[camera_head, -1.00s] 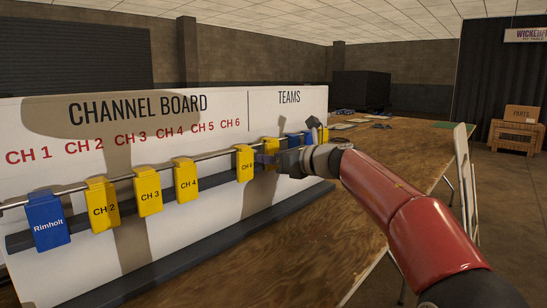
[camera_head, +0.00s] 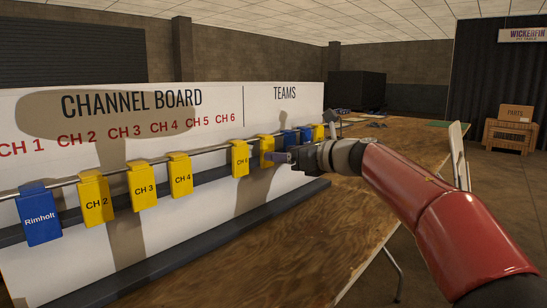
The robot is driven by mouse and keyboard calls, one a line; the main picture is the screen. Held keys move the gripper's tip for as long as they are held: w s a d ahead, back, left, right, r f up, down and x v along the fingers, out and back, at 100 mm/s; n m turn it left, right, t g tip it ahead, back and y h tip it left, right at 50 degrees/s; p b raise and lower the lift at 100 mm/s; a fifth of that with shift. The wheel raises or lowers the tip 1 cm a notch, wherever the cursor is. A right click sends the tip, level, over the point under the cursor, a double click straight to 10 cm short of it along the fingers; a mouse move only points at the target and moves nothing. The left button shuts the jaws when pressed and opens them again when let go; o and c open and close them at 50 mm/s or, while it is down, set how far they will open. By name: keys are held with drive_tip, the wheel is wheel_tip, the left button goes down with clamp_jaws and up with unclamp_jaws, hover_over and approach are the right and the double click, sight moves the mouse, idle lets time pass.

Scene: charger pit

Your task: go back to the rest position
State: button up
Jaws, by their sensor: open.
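My gripper (camera_head: 282,158) is at the end of my red arm, in front of the right part of the channel board (camera_head: 285,120). It is open, and I see nothing held in it. It stands a little off the rail, near a yellow tag (camera_head: 266,148), whose lower part is close to the fingers in the picture. A blue Rimholt tag (camera_head: 39,217) hangs on the rail at the far left. Yellow tags CH 2 (camera_head: 95,201), CH 3 (camera_head: 142,188), CH 4 (camera_head: 180,176) and another yellow one (camera_head: 240,159) hang to its right.
Blue tags (camera_head: 291,139) hang beyond my gripper, partly hidden. The board stands on a wooden table (camera_head: 250,238) with bare room in front. A pale chair back (camera_head: 456,150) stands at the table's right. A parts crate (camera_head: 512,133) is far right.

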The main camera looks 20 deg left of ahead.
drive_tip(key=s+d+r+m+t+h, duration=0.1)
drive_tip(key=d+r+m+t+h, duration=0.3)
drive_tip(key=d+m, duration=0.45)
drive_tip(key=s+d+r+m+t+h, duration=0.1)
drive_tip(key=d+r+m+t, duration=0.1)
drive_tip(key=d+m+t, duration=0.6)
drive_tip(key=s+d+f+m+g+h, duration=0.1)
drive_tip(key=s+d+f+m+h, duration=0.1)
drive_tip(key=d+m+h, duration=0.3)
drive_tip(key=s+d+f+m+h, duration=0.3)
drive_tip(key=d+m, duration=0.2)
drive_tip(key=m, duration=0.2)
drive_tip(key=s+d+f+m+g+h, duration=0.45)
drive_tip(key=s+d+f+m, duration=0.45)
drive_tip(key=s+f+m, duration=0.25)
drive_tip(key=s+f+m+g+y, duration=0.2)
drive_tip(key=s+f+m+g, duration=0.5)
drive_tip(key=s+f, duration=0.9)
drive_tip(key=m, duration=0.2)
drive_tip(key=shift+s+m, duration=0.25)
drive_tip(key=shift+m, duration=0.05)
drive_tip(key=shift+a, duration=0.1)
